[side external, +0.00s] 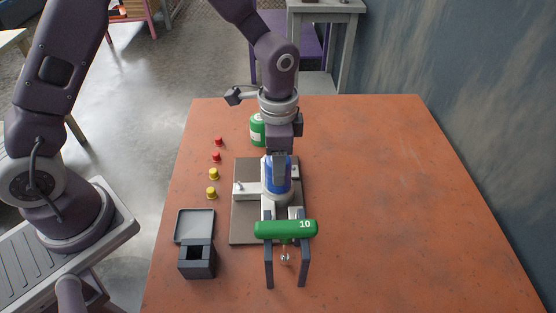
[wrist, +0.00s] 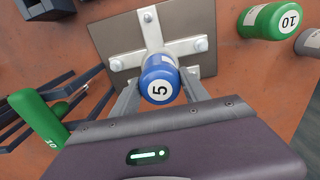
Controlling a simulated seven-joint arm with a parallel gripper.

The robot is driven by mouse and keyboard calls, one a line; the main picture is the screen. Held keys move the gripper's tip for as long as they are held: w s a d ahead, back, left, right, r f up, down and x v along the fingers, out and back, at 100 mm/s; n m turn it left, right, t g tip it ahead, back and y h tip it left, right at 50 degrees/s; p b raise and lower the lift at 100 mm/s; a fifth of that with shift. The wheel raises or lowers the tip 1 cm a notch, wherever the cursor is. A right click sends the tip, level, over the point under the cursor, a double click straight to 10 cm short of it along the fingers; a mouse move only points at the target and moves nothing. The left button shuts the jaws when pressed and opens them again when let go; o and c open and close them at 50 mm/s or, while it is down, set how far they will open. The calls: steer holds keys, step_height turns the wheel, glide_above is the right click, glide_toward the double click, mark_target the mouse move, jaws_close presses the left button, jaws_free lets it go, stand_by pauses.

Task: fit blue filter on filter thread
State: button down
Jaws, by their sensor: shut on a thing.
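The blue filter (side external: 269,178) is upright, and its top, marked 5, shows in the wrist view (wrist: 161,86). My gripper (side external: 278,178) points down and is shut on the filter, with one finger on each side in the wrist view (wrist: 160,92). The filter is over a white cross-shaped block (side external: 246,189) on a brown-grey plate (side external: 243,222). A pale round collar (side external: 278,198) shows just below the filter. The filter thread is hidden, and I cannot tell whether the filter touches it.
A green filter (side external: 257,129) marked 10 stands behind; a grey can (wrist: 309,42) shows beside it. Several red and yellow caps (side external: 213,174) and a dark box (side external: 197,262) are left. The table's right side is clear.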

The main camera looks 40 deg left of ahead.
steer(key=m, duration=0.5)
steer(key=shift+f, duration=0.1)
steer(key=m, duration=0.8)
steer(key=c, duration=1)
jaws_free()
steer(key=m, duration=0.3)
steer(key=o, duration=0.5)
steer(key=shift+c, duration=0.3)
steer(key=shift+r, duration=3.55)
